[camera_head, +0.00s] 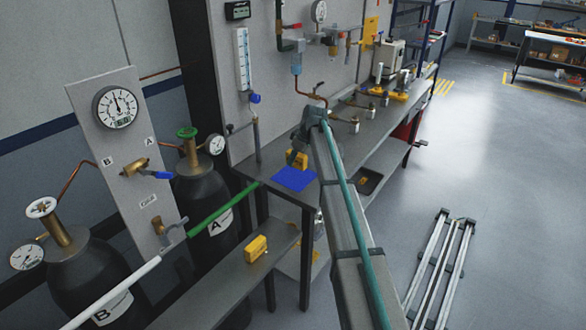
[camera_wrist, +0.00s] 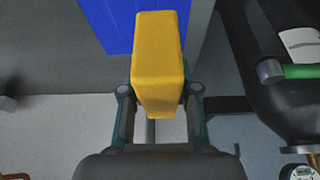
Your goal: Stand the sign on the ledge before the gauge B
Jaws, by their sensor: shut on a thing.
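A yellow block-like sign (camera_wrist: 158,60) is held between the two fingers of my gripper (camera_wrist: 157,105). In the head view the sign (camera_head: 297,158) is at the far edge of a blue mat (camera_head: 293,181) on the grey bench; I cannot tell whether it touches the bench. My gripper (camera_head: 300,150) is partly hidden by my arm. A second yellow piece (camera_head: 256,248) sits on the lower grey ledge (camera_head: 222,288) in front of the cylinders. A gauge (camera_head: 26,256) is at the cylinder marked B (camera_head: 108,300); another gauge (camera_head: 216,145) is by cylinder A (camera_head: 215,215).
A panel with a large gauge (camera_head: 118,106) and a blue-handled valve (camera_head: 150,170) stands behind the ledge. A green and white rail (camera_head: 205,215) runs across, above the ledge. A black tray (camera_head: 370,181) lies right of the bench.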

